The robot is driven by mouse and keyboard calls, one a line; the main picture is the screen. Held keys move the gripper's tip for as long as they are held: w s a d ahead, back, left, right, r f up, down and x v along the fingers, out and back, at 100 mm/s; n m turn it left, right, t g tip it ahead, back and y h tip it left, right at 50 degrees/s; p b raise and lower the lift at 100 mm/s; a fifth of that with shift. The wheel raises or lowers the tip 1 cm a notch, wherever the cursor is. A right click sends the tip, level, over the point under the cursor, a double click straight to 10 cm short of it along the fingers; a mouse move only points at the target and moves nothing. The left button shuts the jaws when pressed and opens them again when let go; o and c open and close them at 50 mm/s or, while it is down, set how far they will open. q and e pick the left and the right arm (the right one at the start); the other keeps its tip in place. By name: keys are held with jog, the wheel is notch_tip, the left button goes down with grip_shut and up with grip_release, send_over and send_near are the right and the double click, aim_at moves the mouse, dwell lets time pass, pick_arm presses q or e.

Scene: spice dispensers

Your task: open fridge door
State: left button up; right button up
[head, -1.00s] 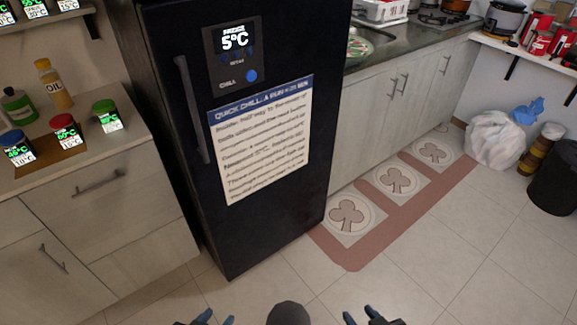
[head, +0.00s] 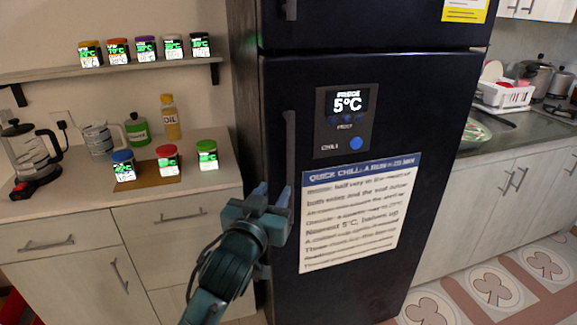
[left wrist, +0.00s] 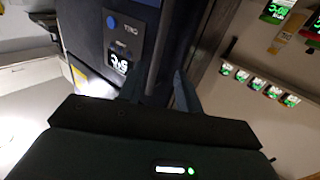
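The black fridge (head: 420,110) stands in the middle of the head view. Its lower door appears closed and has a long dark vertical handle (head: 290,140) near its left edge. The upper door's handle (head: 290,10) is cut by the top edge. My left gripper (head: 274,191) is at the lower part of the long handle, fingers pointing up and apart. In the left wrist view, the two fingers (left wrist: 160,92) are spread close to the dark fridge front. My right gripper is out of view.
A counter (head: 60,205) with jars, an oil bottle (head: 171,117) and a kettle (head: 28,150) stands left of the fridge. A shelf (head: 130,70) with several spice dispensers hangs above. Cabinets (head: 480,205) and a patterned mat (head: 495,290) are right.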

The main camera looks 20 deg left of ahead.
aim_at(290, 166)
pick_arm(q)
jog(key=w+p, duration=0.1)
jog(key=w, duration=1.1)
jog(key=shift+w, duration=0.25)
jog(key=shift+c, duration=0.3)
grip_shut()
